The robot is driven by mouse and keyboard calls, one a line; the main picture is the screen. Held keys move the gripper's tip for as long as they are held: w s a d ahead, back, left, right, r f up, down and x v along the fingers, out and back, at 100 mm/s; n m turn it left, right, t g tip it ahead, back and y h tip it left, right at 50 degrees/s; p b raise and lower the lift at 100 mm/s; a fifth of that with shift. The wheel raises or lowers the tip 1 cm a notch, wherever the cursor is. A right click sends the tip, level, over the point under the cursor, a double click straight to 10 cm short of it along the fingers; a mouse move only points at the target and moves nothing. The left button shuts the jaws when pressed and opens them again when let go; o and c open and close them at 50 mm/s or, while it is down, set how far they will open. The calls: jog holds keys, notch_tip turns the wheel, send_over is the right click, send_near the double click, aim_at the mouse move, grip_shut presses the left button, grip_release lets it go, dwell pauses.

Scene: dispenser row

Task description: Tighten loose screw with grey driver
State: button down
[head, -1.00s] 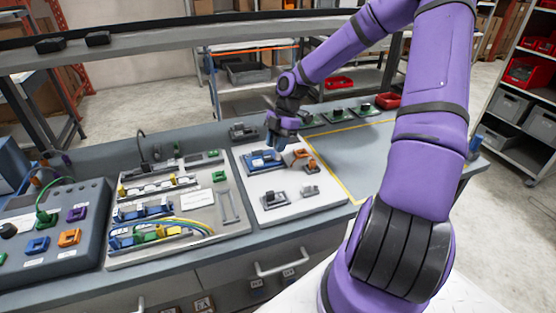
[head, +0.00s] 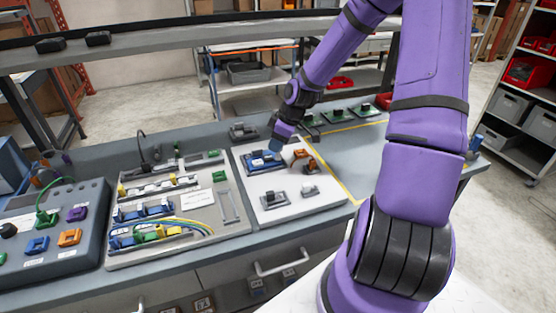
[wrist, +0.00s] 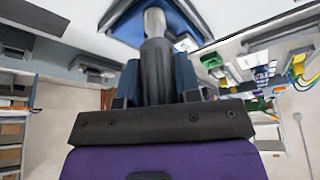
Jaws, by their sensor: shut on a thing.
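My gripper (head: 276,146) is at the blue module (head: 263,163) on the white board, in the head view. In the wrist view my gripper (wrist: 157,82) is shut on the grey driver (wrist: 156,70), a dark grey cylinder with a paler end. That end points at the blue module (wrist: 187,22) and overlaps it in the picture. I cannot tell whether the driver touches it. The loose screw cannot be made out. In the head view the driver is too small and covered to tell apart.
The white board (head: 250,184) also bears an orange part (head: 300,154) and small grey devices (head: 274,197). A panel (head: 205,237) with coloured connectors and wires stands to its left. A grey box (head: 243,131) stands behind. The bench to the right (head: 350,155) is mostly clear.

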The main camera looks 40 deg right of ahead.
jog(key=m+h, duration=0.1)
jog(key=m, duration=0.2)
jog(key=shift+w+d+m+t, duration=0.1)
jog(key=shift+m+t, duration=0.2)
jog(key=shift+t, duration=0.1)
jog(key=m+h, duration=0.1)
jog(key=m, duration=0.1)
jog(key=m+h, duration=0.1)
jog(key=m, duration=0.1)
jog(key=shift+m+t, duration=0.3)
jog(key=shift+m, duration=0.1)
jog(key=shift+d+m, duration=0.15)
jog(key=shift+m, duration=0.65)
jog(key=shift+m+h, duration=0.7)
jog(key=shift+m, duration=0.5)
jog(key=shift+d+m+g+h, duration=0.1)
jog(key=shift+m+g+h, duration=0.55)
jog(key=shift+m, duration=1.65)
jog(key=shift+r, duration=0.1)
